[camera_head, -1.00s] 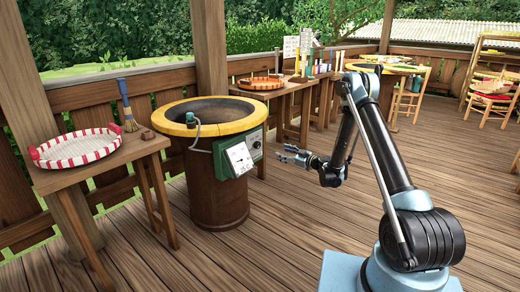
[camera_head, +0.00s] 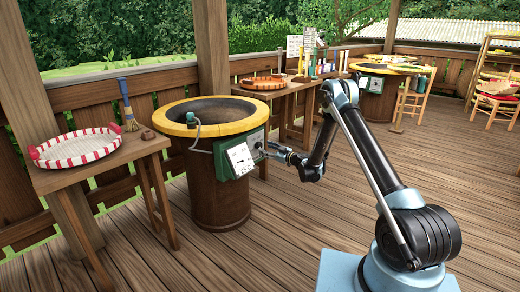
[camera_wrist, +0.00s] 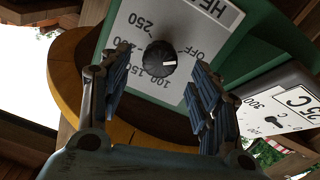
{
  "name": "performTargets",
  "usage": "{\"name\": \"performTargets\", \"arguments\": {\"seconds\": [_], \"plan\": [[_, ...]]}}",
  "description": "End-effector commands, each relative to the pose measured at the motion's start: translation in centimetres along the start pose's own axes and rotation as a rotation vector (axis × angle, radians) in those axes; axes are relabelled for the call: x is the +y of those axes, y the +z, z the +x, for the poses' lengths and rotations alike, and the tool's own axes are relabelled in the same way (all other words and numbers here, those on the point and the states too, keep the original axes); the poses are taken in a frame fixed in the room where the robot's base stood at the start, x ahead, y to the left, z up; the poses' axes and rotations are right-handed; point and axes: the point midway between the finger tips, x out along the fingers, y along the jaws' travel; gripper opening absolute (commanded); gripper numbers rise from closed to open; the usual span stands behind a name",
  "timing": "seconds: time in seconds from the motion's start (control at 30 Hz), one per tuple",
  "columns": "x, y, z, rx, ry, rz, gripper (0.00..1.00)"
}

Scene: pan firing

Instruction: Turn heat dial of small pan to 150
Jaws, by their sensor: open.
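The heat dial (camera_wrist: 160,57) is a round black knob with a white mark on its right side, on a white scale plate (camera_wrist: 185,20) reading OFF, 100, 150 and up to 250, seen tilted. The mark appears to face the OFF side. My gripper (camera_wrist: 161,97) is open, its fingers either side of the knob and apparently not closed on it. In the head view my gripper (camera_head: 264,149) is at the green control box (camera_head: 256,138) on the yellow-rimmed pan (camera_head: 240,119); the dial is too small to read there.
A white temperature gauge (camera_wrist: 275,110) marked C is beside the dial. A wooden table with a red-and-white basket (camera_head: 75,150) stands left. Another pan (camera_head: 378,92) stands at the far right back. The deck (camera_head: 300,235) in front is clear.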

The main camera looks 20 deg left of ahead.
Motion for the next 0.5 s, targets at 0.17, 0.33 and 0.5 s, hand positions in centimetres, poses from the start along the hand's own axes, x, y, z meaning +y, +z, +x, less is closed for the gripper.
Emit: {"name": "performTargets", "arguments": {"seconds": [0.17, 0.33, 0.5], "plan": [[-0.2, -0.1, 2.1, -0.001, 0.003, 0.000, 0.57], [-0.2, -0.1, 3.4, -0.002, 0.006, 0.000, 0.57], [-0.3, -0.1, 3.8, -0.002, 0.006, 0.000, 0.57]]}}
